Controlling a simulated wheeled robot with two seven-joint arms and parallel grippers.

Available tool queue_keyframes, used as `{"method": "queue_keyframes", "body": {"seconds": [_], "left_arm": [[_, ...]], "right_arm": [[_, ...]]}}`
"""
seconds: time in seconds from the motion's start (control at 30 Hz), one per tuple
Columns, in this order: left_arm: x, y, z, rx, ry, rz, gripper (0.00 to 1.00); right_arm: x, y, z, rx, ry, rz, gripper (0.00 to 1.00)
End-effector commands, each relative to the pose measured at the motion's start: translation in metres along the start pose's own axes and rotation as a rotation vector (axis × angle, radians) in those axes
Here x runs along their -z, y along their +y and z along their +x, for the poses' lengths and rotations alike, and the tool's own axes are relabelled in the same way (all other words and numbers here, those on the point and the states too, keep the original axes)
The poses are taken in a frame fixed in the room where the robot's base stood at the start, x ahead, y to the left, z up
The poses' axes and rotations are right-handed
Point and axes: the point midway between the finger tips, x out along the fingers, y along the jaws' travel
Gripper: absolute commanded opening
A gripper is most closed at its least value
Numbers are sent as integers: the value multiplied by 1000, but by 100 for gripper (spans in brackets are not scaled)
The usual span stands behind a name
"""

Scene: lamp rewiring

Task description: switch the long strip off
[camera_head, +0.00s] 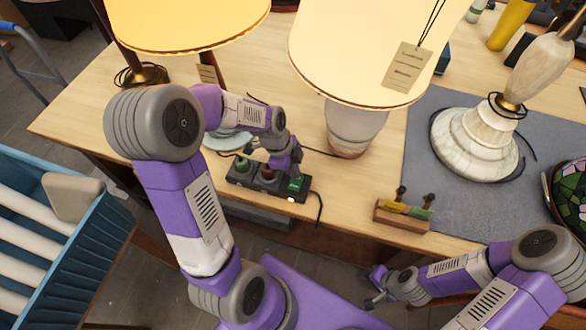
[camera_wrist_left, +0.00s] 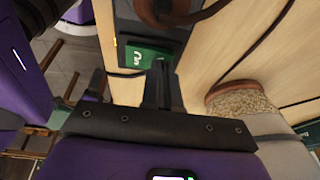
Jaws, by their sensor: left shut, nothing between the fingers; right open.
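The long strip (camera_head: 248,187) is a dark power strip near the table's front edge. A green plug (camera_head: 242,163), a brownish plug (camera_head: 267,172) and a green piece (camera_head: 297,182) at its right end sit on it. A small pale yellow light (camera_head: 291,199) glows on its right front. My left gripper (camera_head: 284,163) is shut and empty, just above the strip's right part; contact cannot be told. In the left wrist view its closed fingers (camera_wrist_left: 160,75) point at the strip's green end (camera_wrist_left: 143,55). My right gripper (camera_head: 374,286) is open, low before the table.
Two lamps with glowing shades (camera_head: 185,20) (camera_head: 365,45) stand behind the strip. A small wooden block with plugs (camera_head: 402,215) is to the right. A marble lamp base (camera_head: 475,145) stands on a grey mat (camera_head: 422,135). A blue crate (camera_head: 75,262) is at left.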

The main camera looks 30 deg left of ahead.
Motion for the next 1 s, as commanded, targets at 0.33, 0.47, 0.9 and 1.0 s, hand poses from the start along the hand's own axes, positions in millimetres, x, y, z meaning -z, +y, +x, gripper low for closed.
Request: {"method": "queue_keyframes", "body": {"seconds": [0.33, 0.47, 0.9, 1.0], "left_arm": [[-3, -4, 9, -18, -1, -5, 0], [-3, -2, 8, -19, -1, -5, 0], [-2, 12, 4, -19, -1, -5, 0], [-2, 12, 4, -18, -1, -5, 0]], "right_arm": [[0, 4, 9, 0, 0, 0, 43], [0, 4, 9, 0, 0, 0, 43], [0, 4, 10, 0, 0, 0, 43], [0, 4, 10, 0, 0, 0, 43]]}}
